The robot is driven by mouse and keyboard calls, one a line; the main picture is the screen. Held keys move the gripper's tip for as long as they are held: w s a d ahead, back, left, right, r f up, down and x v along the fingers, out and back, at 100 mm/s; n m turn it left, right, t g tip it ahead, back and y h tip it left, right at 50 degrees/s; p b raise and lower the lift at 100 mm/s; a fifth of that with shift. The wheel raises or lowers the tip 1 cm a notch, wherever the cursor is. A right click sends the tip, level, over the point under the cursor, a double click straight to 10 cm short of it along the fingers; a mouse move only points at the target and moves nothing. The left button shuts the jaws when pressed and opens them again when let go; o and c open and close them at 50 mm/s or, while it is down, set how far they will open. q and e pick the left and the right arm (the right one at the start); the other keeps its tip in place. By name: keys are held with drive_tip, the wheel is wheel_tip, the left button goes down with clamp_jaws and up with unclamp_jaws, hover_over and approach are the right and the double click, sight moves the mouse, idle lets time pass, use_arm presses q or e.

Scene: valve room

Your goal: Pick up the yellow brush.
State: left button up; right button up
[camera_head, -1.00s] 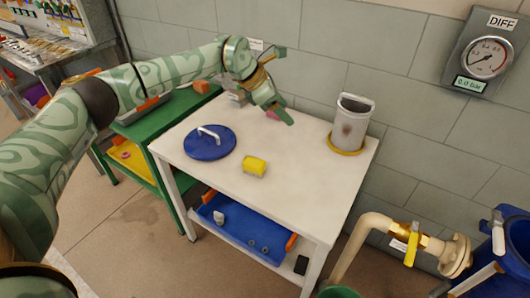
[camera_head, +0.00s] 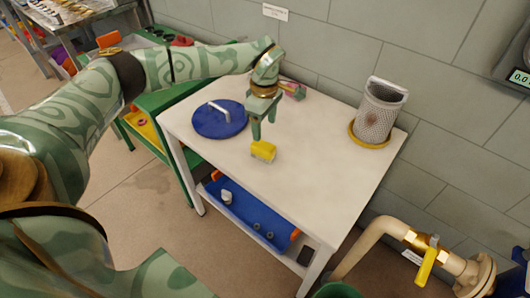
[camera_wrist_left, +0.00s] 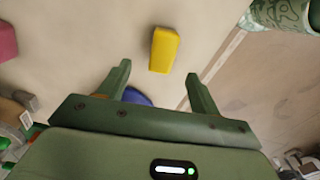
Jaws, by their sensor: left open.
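The yellow brush (camera_head: 263,151) lies on the white table (camera_head: 310,160), near its front edge. It also shows as a yellow block (camera_wrist_left: 164,50) in the left wrist view, beyond the fingertips and roughly between their lines. My left gripper (camera_head: 264,126) points down just above and behind the brush. Its two fingers (camera_wrist_left: 158,74) are spread, with nothing between them. They look apart from the brush; the exact height gap is hard to tell. My right gripper is not in view.
A blue lid (camera_head: 219,124) with a pale handle lies left of the brush. A perforated metal basket (camera_head: 377,115) stands on a yellow ring at the right. A pink item (camera_head: 294,90) lies at the back. A blue tray (camera_head: 250,215) is on the lower shelf.

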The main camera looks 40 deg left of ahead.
sight(263, 145)
use_arm(q)
wheel_tip(263, 145, down, 4)
drive_tip(key=shift+r+b, duration=0.1)
drive_tip(key=shift+b, duration=0.35)
drive_tip(key=f, duration=0.1)
drive_tip(key=f+b, duration=0.1)
drive_tip(key=f, duration=0.1)
drive_tip(key=f+b, duration=0.1)
drive_tip(key=f, duration=0.1)
drive_tip(key=shift+s+a+f, duration=0.1)
drive_tip(key=shift+s+f, duration=0.1)
drive_tip(key=shift+s, duration=0.05)
drive_tip(key=shift+r, duration=0.15)
drive_tip(key=shift+c, duration=0.6)
drive_tip(key=c, duration=1)
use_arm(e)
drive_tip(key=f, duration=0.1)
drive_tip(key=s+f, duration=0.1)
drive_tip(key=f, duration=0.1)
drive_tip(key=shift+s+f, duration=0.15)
